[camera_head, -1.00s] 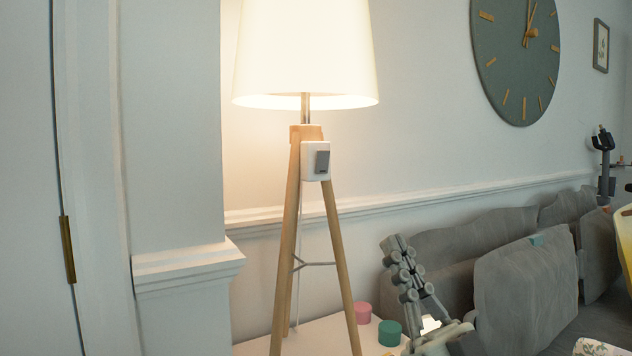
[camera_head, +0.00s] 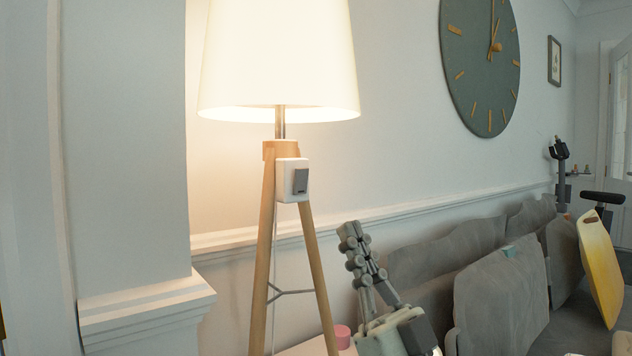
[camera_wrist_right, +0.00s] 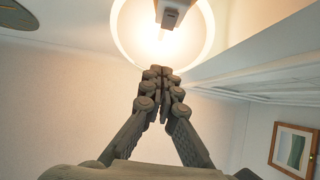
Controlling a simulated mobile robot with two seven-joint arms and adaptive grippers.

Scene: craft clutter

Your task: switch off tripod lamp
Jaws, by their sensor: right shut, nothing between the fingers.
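The tripod lamp (camera_head: 278,65) stands at the left of the head view, its white shade glowing. A white switch box with a grey rocker (camera_head: 300,181) sits at the top of its wooden legs. My right gripper (camera_head: 350,232) is shut and empty, pointing up, to the right of the legs and a little below the switch box, apart from it in the picture. In the right wrist view the shut fingers (camera_wrist_right: 161,72) point up toward the lit shade (camera_wrist_right: 204,38), seen from below. My left gripper is not in view.
A pink round box (camera_head: 342,336) is on the white surface by the lamp's legs. A grey sofa (camera_head: 490,290) fills the right, with a yellow board (camera_head: 598,268) on it. A wall pillar (camera_head: 130,150) stands left of the lamp. A clock (camera_head: 480,60) hangs above.

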